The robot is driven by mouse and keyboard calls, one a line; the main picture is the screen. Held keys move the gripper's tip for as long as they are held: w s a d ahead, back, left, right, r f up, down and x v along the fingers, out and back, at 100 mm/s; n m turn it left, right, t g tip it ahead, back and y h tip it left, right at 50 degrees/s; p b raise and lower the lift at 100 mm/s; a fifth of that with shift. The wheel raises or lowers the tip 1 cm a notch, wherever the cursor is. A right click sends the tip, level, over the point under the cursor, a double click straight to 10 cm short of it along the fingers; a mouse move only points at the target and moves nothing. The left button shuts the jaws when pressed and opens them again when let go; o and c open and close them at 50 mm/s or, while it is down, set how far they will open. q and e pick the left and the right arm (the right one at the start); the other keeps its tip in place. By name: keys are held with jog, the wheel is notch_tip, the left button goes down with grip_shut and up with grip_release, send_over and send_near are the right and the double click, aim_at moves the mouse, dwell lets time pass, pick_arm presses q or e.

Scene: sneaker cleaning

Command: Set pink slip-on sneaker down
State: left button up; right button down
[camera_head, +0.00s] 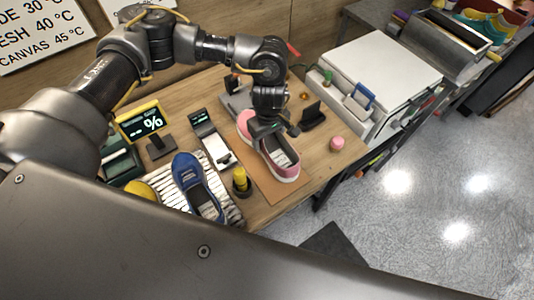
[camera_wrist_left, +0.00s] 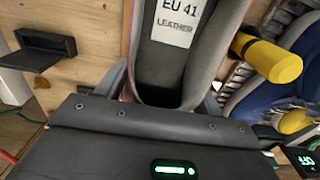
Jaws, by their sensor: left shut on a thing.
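The pink slip-on sneaker (camera_head: 285,172) has a pale sole edge and a grey insole. It is over a brown mat (camera_head: 272,188) on the wooden table; I cannot tell whether its sole touches the mat. My left gripper (camera_head: 266,130) is shut on the heel end of the sneaker from above. My right gripper is not in view.
A blue sneaker (camera_head: 188,172) lies on a striped rack (camera_head: 226,208) at left. A yellow-topped bottle (camera_head: 241,181) stands between the shoes. A white-topped cabinet (camera_head: 385,65) stands right.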

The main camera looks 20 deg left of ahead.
aim_at(268, 143)
pick_arm(q)
notch_tip(268, 143, down, 4)
jog(key=shift+p, duration=0.55)
notch_tip(268, 143, down, 3)
jog(key=shift+f+p, duration=0.15)
jog(key=shift+p, duration=0.65)
jog(key=shift+f, duration=0.5)
jog(key=o, duration=0.7)
jog(key=shift+f, duration=0.1)
jog(key=o, duration=0.5)
